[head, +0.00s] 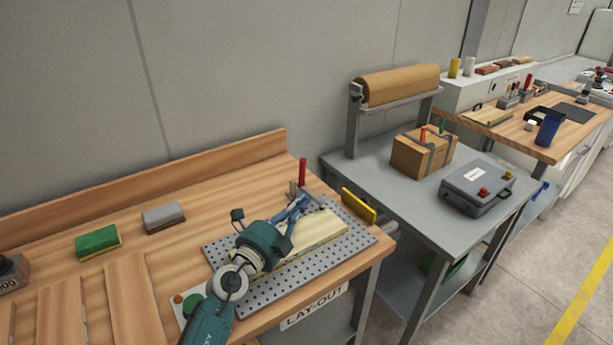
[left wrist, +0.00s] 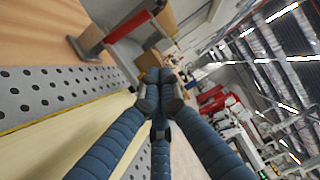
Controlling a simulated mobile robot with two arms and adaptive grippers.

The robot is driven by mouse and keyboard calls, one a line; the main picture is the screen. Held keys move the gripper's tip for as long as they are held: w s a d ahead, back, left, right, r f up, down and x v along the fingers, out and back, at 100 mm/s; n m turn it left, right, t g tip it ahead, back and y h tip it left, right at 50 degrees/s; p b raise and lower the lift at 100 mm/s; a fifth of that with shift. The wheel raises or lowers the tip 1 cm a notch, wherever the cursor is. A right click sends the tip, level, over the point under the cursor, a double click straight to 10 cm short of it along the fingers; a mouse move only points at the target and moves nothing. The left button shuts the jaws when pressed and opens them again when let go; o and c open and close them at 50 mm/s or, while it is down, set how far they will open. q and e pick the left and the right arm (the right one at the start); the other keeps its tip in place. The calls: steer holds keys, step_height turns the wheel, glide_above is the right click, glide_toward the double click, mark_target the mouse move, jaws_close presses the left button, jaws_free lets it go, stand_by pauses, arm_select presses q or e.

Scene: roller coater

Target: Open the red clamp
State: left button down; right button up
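The red clamp (head: 302,173) stands at the back edge of a perforated metal plate. Its red handle points up in the head view, and its grey metal arm reaches right, toward a pale wooden board (head: 325,228). The red handle also shows at the top of the left wrist view (left wrist: 128,23), beyond my fingers. My left gripper (head: 302,203) is over the board, just in front of the clamp and apart from the handle. In the left wrist view its blue fingers (left wrist: 160,88) come together at the tips, with nothing seen between them. My right gripper is not in view.
The perforated plate (head: 355,232) lies on the wooden bench. A green sponge block (head: 98,242) and a grey one (head: 163,216) lie left. A grey table (head: 385,187) with a box and case stands to the right.

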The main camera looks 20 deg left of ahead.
arm_select(q)
steer(key=b, duration=0.1)
glide_above(316, 199)
steer(key=shift+r, duration=0.2)
steer(key=shift+w+a+r+b, duration=0.15)
steer(key=shift+w+a+b, duration=0.15)
steer(key=shift+a, duration=0.5)
steer(key=shift+w+a+r+b, duration=0.1)
steer(key=shift+w+a+b, duration=0.2)
steer(key=shift+a, duration=0.5)
